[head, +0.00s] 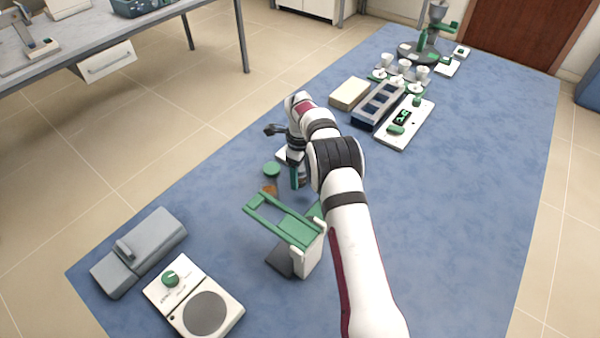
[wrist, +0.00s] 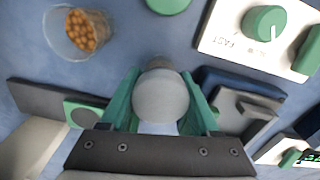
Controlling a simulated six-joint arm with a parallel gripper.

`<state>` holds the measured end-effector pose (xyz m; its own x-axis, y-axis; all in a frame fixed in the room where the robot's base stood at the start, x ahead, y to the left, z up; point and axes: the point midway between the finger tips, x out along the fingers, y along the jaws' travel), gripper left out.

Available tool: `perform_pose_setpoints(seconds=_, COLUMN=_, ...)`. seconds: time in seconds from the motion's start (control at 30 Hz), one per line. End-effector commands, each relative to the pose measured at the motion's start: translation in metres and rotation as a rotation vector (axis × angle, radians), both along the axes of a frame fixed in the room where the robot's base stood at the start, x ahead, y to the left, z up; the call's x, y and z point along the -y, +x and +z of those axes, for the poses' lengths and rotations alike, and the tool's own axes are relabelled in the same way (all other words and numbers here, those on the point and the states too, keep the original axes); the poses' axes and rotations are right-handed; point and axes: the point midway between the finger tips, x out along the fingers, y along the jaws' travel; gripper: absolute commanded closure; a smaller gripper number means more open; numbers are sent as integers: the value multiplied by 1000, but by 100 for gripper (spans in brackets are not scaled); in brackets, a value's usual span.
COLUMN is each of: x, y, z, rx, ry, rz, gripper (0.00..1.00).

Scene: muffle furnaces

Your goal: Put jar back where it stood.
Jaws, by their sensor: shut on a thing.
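My gripper (head: 295,178) is low over the blue mat in the head view, with its jaws pointing down. In the wrist view its green fingers (wrist: 160,112) are shut on a pale grey, round-topped thing, which looks like the jar (wrist: 160,97). Its lower part is mostly hidden, and I cannot tell whether it touches the mat. In the head view the jar is hidden by the fingers and arm. A clear container of orange pieces (wrist: 82,30) stands apart, at upper left in the wrist view. It also shows in the head view (head: 269,189).
A green disc (head: 272,170) lies close to my gripper. A green-and-white stand (head: 305,250) is in front. A grey box (head: 140,250) and a white device with a round plate (head: 207,312) are at lower left. The mat (head: 470,200) is clear on the right.

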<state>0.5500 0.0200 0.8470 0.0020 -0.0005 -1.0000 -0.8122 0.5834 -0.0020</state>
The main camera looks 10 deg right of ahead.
Motion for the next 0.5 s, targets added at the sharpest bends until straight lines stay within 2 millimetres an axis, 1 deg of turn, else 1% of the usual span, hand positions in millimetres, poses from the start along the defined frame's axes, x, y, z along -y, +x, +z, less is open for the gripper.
perform_pose_setpoints(seconds=0.2, x=0, y=0, z=-7, rx=0, ry=0, rz=0, gripper=94)
perform_pose_setpoints(seconds=0.23, x=0, y=0, z=-7, rx=0, ry=0, rz=0, gripper=34)
perform_pose_setpoints(seconds=0.37, x=0, y=0, z=-7, rx=0, ry=0, rz=0, gripper=10)
perform_pose_setpoints(seconds=0.4, x=0, y=0, z=-7, rx=0, ry=0, rz=0, gripper=3)
perform_pose_setpoints(seconds=0.5, x=0, y=0, z=-6, rx=0, ry=0, rz=0, gripper=2)
